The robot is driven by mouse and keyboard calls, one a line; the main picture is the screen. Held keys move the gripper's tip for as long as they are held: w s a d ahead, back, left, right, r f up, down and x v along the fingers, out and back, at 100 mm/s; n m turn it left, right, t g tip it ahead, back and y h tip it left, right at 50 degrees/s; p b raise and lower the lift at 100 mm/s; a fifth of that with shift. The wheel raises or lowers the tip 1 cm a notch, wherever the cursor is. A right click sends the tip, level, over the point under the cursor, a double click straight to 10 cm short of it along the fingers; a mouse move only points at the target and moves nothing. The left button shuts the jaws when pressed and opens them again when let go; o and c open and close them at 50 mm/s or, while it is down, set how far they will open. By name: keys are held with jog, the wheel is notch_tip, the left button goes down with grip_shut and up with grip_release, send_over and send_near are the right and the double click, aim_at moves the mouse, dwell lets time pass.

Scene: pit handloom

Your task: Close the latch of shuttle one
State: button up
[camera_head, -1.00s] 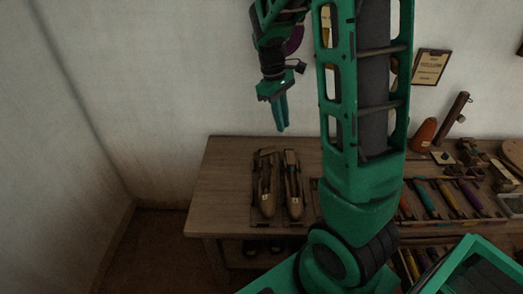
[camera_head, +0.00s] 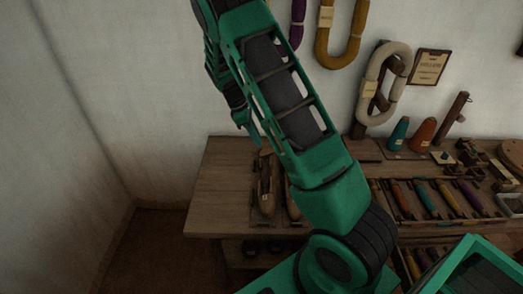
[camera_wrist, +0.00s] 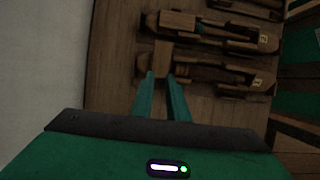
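In the head view the left shuttle (camera_head: 267,187) shows with a small tag, and the right shuttle (camera_head: 293,208) is mostly hidden by my arm. The latch state is unclear.
The wooden table (camera_head: 220,185) is bare left of the shuttles. A rack of colored bobbins (camera_head: 425,200) and two cones (camera_head: 423,135) stand to the right. Yarn hanks (camera_head: 385,90) hang on the wall behind. A lower shelf (camera_head: 240,258) holds dark items.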

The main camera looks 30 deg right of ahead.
aim_at(265, 152)
jog(key=x, duration=0.6)
jog(key=shift+s+d+f, duration=0.1)
jog(key=shift+d+f, duration=0.05)
jog(key=shift+f, duration=0.2)
jog(key=shift+c, duration=0.5)
grip_shut()
